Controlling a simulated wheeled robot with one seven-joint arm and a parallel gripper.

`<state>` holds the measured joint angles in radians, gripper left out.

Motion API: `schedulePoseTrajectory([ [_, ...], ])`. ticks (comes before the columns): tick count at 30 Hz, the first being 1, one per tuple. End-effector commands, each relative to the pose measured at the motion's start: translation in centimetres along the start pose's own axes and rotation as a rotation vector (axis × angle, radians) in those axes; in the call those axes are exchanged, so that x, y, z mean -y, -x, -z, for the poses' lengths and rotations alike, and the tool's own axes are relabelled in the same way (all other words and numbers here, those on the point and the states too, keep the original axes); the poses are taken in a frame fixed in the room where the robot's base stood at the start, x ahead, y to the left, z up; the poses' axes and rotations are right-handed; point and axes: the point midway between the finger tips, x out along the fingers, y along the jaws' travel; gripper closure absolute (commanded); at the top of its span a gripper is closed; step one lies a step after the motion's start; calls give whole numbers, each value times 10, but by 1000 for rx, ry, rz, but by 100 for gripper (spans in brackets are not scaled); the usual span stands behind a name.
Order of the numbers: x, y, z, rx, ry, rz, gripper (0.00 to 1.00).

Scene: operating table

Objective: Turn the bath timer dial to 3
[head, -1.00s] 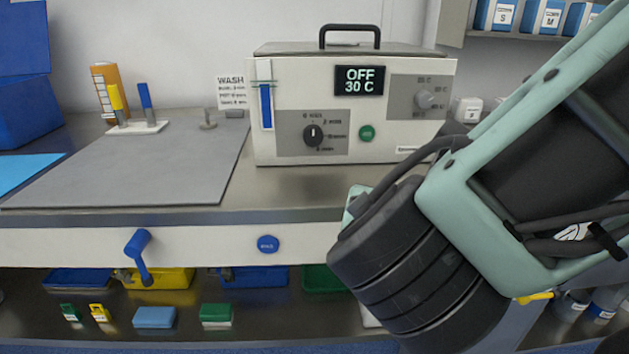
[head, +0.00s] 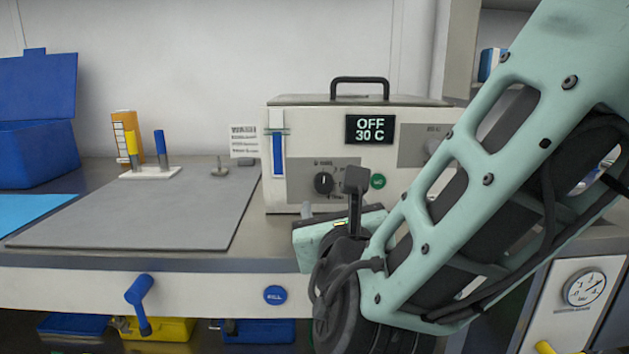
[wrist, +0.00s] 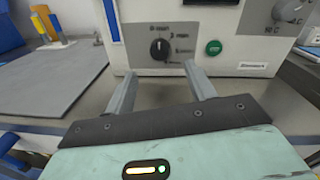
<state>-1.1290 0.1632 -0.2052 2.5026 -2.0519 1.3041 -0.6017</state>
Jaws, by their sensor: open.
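The bath timer dial (head: 323,183) is a round black knob on a grey panel at the front of the white bath unit (head: 292,203). In the wrist view the dial (wrist: 159,48) has a light pointer mark toward the top, with small lettering around it too blurred to read surely. The bath display (head: 370,129) reads OFF and 30 C. My gripper (wrist: 160,78) is open and empty, its two fingers pointing at the panel, below and in front of the dial and apart from it. My arm hides the bath's lower right in the head view.
A green button (wrist: 214,47) sits right of the dial, and a grey temperature panel (head: 423,146) beyond it. A blue-marked level gauge (head: 278,154) is at the left. A grey mat (head: 140,215) covers the counter to the left. A blue lever (head: 140,290) projects from the counter front.

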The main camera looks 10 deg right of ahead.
Motion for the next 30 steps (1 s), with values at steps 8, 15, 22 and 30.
schedulePoseTrajectory([
  [8,0,-55,2,1,0,3,45],
  [15,-1,-80,1,0,-1,1,45],
  [22,0,-84,1,-1,-1,0,45],
  [30,0,-84,1,0,-1,0,87],
])
